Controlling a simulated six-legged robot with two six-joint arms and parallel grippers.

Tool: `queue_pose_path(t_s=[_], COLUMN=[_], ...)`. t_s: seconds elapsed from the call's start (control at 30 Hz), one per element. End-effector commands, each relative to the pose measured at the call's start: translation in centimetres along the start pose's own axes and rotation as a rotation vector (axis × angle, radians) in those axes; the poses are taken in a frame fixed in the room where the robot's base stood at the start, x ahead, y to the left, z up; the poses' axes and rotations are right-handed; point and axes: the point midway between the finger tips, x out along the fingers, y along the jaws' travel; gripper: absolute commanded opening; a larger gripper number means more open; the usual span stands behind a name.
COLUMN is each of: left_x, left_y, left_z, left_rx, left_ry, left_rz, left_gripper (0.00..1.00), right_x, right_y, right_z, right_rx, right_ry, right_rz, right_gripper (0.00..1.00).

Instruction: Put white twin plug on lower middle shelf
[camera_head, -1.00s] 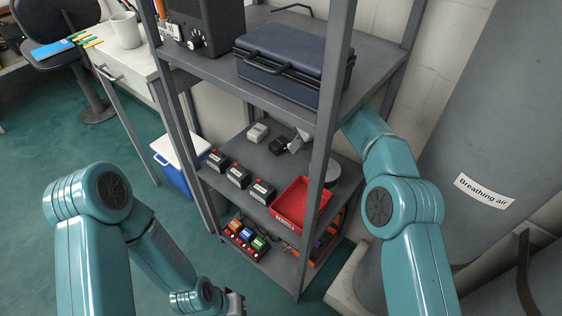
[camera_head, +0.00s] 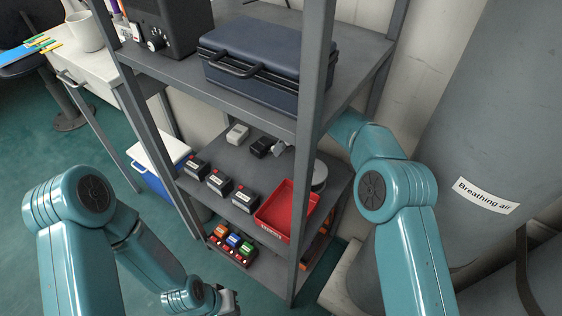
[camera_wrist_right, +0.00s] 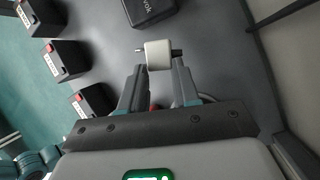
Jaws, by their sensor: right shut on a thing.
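In the head view my right gripper (camera_head: 282,148) reaches in from the right over the shelf (camera_head: 208,156) below the blue case; the plug is too small there to make out. I cannot tell whether the plug touches the shelf. My left gripper (camera_head: 229,302) is low at the bottom of the head view, mostly hidden, and its jaws do not show clearly.
A black box (camera_head: 262,147) lies just beyond the right gripper, with a pale block (camera_head: 237,134) past it. Several black batteries (camera_head: 220,182) line the left edge. A red tray (camera_head: 286,208) stands in front. Grey posts (camera_head: 314,150) and the shelf above, with a blue case (camera_head: 262,62), confine the arm.

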Motion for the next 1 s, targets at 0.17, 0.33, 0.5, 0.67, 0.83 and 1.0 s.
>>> queue_pose_path(t_s=[0.17,0.33,0.5,0.67,0.83,1.0], left_x=[1.1,1.7,1.6,1.5,1.5,1.5], left_y=[-0.4,-0.6,-0.6,-0.6,-0.6,-0.5], left_z=[0.0,0.0,0.0,0.0,0.0,0.0], left_rx=[0.000,0.000,0.000,0.000,0.000,0.000], left_ry=[0.000,0.000,0.000,0.000,0.000,0.000], left_rz=[0.000,0.000,0.000,0.000,0.000,0.000], left_gripper=[0.00,0.00,0.00,0.00,0.00,0.00], right_x=[2.6,4.6,4.5,4.6,4.6,4.3], right_y=[-0.6,-1.1,-1.1,-1.2,-1.2,-1.1], right_z=[-1.0,-1.7,-1.5,-1.5,-1.5,-1.4], right_rx=[0.000,-0.001,-0.001,-0.001,-0.001,-0.001], right_ry=[0.002,-0.001,-0.001,-0.001,-0.001,-0.001], right_rz=[0.001,0.000,0.000,0.000,0.000,0.000], right_gripper=[0.00,0.00,0.00,0.47,0.57,0.57])
